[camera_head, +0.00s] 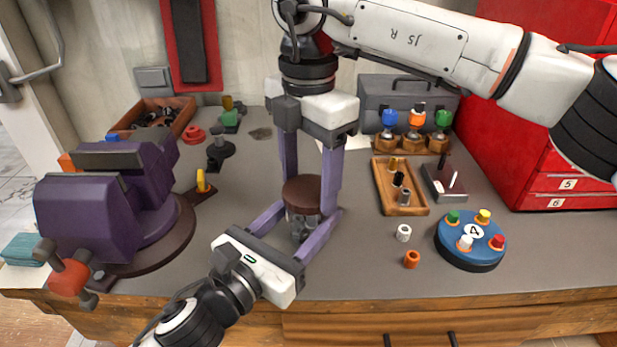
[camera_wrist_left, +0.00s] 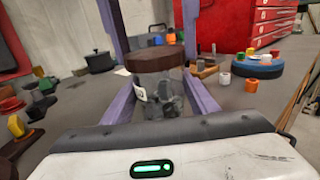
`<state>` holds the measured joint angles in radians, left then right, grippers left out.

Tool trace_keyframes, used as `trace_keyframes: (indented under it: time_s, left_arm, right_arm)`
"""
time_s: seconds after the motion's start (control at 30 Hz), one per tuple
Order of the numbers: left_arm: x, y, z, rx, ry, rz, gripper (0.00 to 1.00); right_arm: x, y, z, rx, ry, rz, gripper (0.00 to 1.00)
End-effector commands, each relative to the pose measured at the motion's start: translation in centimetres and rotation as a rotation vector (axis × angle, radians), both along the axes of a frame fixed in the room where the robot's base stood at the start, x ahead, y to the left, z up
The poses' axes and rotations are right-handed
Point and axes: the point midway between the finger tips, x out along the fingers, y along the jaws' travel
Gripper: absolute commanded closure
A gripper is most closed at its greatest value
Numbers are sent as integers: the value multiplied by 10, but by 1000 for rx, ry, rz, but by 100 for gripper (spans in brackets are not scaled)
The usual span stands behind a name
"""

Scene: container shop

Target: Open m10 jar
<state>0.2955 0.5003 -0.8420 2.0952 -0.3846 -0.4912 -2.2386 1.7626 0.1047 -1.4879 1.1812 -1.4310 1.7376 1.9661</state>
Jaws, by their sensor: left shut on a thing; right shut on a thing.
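The m10 jar (camera_head: 303,222) is a clear glass jar with grey metal parts inside and a brown lid (camera_head: 303,193). It stands upright near the middle of the bench. My left gripper (camera_head: 304,226) reaches in from the front and is shut on the jar's glass body. My right gripper (camera_head: 308,196) comes down from above and is shut on the brown lid. In the left wrist view the jar (camera_wrist_left: 166,98) sits between my left fingers, with the lid (camera_wrist_left: 153,60) between the right gripper's purple fingers. Whether the lid is loose cannot be told.
A purple vise (camera_head: 95,212) stands at the left. At the right are a wooden tray (camera_head: 384,191), a blue round holder (camera_head: 467,257), a white ring (camera_head: 403,233), an orange ring (camera_head: 411,259) and a red cabinet (camera_head: 510,90).

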Motion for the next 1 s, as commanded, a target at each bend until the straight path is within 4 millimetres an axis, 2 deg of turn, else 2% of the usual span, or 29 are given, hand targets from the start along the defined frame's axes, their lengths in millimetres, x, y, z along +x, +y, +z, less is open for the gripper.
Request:
trace_keyframes:
  time_s: [1.0]
  left_arm:
    - [0,0,0,1,1,-1,100]
  right_arm:
    - [0,1,2,0,-1,2242,66]
